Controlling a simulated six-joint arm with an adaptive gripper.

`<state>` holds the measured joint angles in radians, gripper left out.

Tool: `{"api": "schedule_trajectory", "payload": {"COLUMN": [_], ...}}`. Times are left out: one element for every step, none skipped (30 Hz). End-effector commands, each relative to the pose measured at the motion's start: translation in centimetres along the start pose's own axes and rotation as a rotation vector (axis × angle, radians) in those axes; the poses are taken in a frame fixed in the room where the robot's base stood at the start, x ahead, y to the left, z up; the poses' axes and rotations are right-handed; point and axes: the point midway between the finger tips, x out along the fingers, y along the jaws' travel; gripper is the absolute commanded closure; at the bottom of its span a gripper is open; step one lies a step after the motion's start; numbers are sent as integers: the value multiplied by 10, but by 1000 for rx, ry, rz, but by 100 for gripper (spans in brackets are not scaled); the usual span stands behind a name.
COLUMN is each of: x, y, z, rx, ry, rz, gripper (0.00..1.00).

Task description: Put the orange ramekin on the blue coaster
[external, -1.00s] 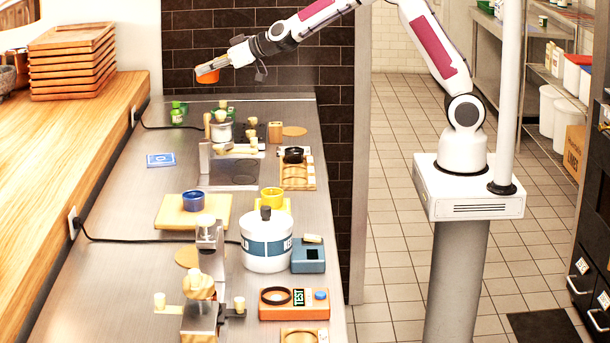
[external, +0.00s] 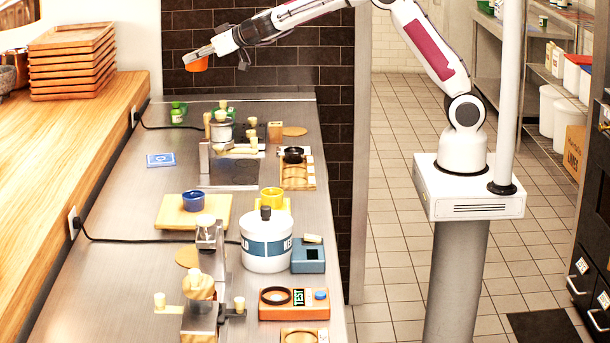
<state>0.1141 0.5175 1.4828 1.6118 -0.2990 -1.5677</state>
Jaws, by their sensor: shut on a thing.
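The orange ramekin (external: 198,64) is held in the air at the upper left of the counter, above its far end. My gripper (external: 196,57) is shut on the ramekin, with the arm reaching in from the right. The blue coaster (external: 161,160) lies flat on the steel counter, left of the middle and well below the ramekin in the picture. Nothing stands on the coaster.
A small pot (external: 221,129) and a metal press stand right of the coaster. A blue bowl (external: 193,200) sits on a wooden board (external: 170,213) nearer the camera. A white tub (external: 266,242) stands further right. Bare counter surrounds the coaster.

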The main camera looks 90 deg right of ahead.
Motion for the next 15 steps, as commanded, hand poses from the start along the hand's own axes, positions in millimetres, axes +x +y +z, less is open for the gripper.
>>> {"api": "schedule_trajectory", "payload": {"x": [2, 3, 4, 5, 6, 7, 9, 10, 12, 13, 14, 16, 18, 19, 21], "y": [-1, -1, -2, -2, -2, -3, -3, -4, -5, -6, -7, -8, -9, -10, -11], "z": [-4, -5, -8, -10, -12, -14, -17, -19, -22, -25, -28, -30, -32, -34, -37], "rx": [4, 5, 8, 11, 12, 15, 17, 21, 24, 26, 29, 33, 36, 39, 43], "ry": [1, 0, -1, -2, -2, -4, -3, -5, -6, -7, -7, -9, -11, -12, -13], "rz": [5, 8, 14, 19, 23, 28, 35, 39, 46, 54, 59, 68, 74, 81, 90], "gripper": [100, 100, 100, 100, 100, 100, 100, 100, 100, 100, 100, 100, 100, 100, 100]}}
